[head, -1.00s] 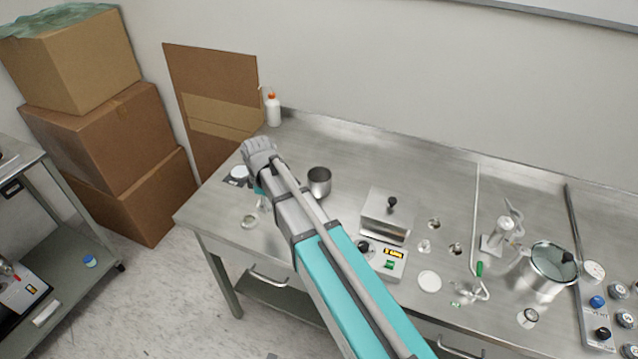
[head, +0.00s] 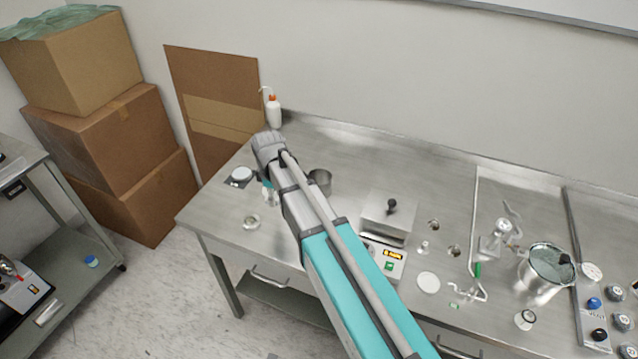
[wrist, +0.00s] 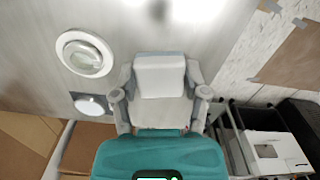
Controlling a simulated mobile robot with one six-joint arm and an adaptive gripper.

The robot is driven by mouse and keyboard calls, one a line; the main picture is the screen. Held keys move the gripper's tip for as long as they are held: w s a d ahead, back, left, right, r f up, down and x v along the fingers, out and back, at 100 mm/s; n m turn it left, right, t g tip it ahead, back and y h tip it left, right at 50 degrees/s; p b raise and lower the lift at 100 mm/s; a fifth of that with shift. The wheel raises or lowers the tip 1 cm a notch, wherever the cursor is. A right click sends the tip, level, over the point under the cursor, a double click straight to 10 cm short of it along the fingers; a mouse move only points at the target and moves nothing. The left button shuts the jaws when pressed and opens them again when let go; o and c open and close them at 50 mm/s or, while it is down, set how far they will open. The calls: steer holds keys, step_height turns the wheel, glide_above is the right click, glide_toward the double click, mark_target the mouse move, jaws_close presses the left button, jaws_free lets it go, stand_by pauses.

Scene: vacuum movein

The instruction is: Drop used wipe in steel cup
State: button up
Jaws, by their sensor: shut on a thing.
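The steel cup (head: 322,178) stands upright on the bench, just right of my forearm, which covers part of its left side. My gripper (wrist: 160,96) points down over the left part of the bench. In the wrist view it is shut on a pale, folded block, which appears to be the used wipe (wrist: 160,73).
A wash bottle (head: 274,112) stands at the back. A lidded metal box (head: 388,215) sits right of my arm. The back middle of the bench is clear.

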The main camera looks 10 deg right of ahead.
steer(key=w+d+r+p, duration=0.4)
steer(key=w+d, duration=0.1)
steer(key=d, duration=0.4)
steer(key=w+d+r+p, duration=0.4)
steer(key=w+d, duration=0.1)
steer(key=d, duration=0.4)
steer(key=shift+w+r, duration=0.15)
steer(key=shift+r, duration=0.15)
steer(key=shift+f, duration=0.2)
steer(key=shift+a+f+b, duration=0.1)
steer(key=shift+f+b, duration=2.75)
steer(key=shift+b, duration=0.2)
steer(key=o, duration=1.1)
